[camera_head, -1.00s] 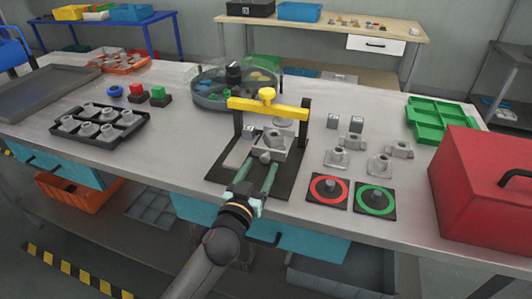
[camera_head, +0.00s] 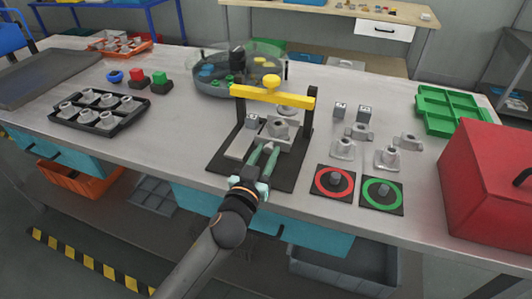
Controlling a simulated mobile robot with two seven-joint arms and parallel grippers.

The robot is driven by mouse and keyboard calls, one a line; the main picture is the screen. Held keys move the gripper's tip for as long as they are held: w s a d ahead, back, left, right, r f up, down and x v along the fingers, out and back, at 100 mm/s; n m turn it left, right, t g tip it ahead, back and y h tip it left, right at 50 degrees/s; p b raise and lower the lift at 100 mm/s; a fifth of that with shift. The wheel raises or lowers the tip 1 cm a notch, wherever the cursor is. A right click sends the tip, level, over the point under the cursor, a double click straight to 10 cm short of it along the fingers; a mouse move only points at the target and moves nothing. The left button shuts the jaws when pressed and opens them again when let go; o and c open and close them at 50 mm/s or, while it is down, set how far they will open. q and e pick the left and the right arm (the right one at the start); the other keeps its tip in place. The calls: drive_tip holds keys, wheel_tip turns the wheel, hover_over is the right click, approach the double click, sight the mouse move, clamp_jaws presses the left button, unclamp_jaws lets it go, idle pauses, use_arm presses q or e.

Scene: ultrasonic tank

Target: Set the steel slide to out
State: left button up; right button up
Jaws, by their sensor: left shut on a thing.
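The steel slide (camera_head: 284,141) is a grey metal block on the black base (camera_head: 220,168) of a fixture near the table's front edge. A yellow crossbar (camera_head: 272,96) with a yellow knob spans above it on dark posts. My left gripper (camera_head: 264,153) reaches in from the front, its greenish fingers close together at the slide's front end. It is shut on the slide's front part, where a round knob was visible earlier; the fingers now hide that knob. My right gripper is out of view.
Right of the fixture are a red-ringed pad (camera_head: 334,181), a green-ringed pad (camera_head: 382,194) and several grey metal parts. A red box (camera_head: 490,185) stands at far right. A round clear-lidded tank (camera_head: 215,85) is behind. A black tray (camera_head: 75,125) holds parts at left.

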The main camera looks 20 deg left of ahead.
use_arm(q)
clamp_jaws()
idle(0.8)
